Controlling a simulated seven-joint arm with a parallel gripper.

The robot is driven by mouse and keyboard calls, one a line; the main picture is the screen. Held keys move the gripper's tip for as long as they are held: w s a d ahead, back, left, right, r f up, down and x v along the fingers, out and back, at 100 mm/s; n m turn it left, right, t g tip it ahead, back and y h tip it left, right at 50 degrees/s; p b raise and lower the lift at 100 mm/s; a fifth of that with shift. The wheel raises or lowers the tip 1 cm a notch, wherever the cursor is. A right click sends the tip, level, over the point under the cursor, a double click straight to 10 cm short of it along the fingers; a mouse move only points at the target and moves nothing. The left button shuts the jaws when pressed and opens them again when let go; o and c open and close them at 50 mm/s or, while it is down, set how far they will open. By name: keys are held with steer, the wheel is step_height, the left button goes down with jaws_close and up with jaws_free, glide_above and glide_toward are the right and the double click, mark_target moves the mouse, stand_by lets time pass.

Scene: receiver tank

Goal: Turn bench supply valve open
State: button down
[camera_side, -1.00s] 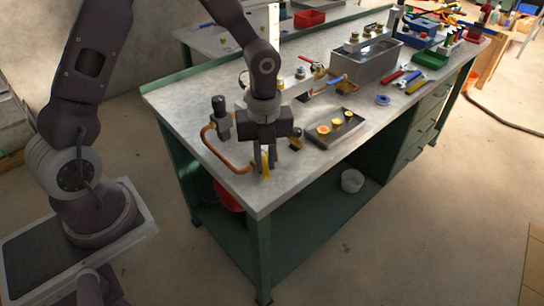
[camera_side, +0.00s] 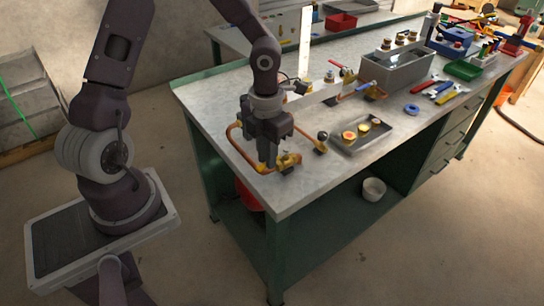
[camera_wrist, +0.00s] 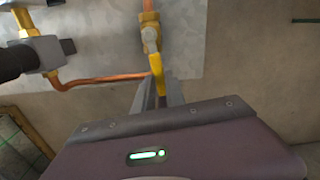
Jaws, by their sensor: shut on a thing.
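The bench supply valve has a brass body (camera_wrist: 150,38) on a copper pipe, with a yellow lever handle (camera_wrist: 158,78) pointing down in the wrist view. My gripper (camera_wrist: 160,97) is shut on this handle, with its fingers on both sides of it. In the side view my gripper (camera_side: 268,163) points down at the near left end of the bench. The brass valve body (camera_side: 288,160) shows just right of the fingers there. My fingers hide most of the handle in the side view.
A copper pipe (camera_side: 236,146) bends around left of my gripper. A dark round knob (camera_side: 322,136) and a grey tray (camera_side: 374,142) with round yellow-rimmed parts lie to the right. A grey tank (camera_side: 398,72) stands farther back. The bench's front edge is close to my gripper.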

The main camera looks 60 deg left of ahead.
steer(key=shift+a+m, duration=0.5)
steer(key=shift+m, duration=0.3)
steer(key=c, duration=1.4)
jaws_free()
steer(key=shift+r, duration=0.1)
step_height(320, 180, up, 7)
steer(key=shift+f, duration=0.1)
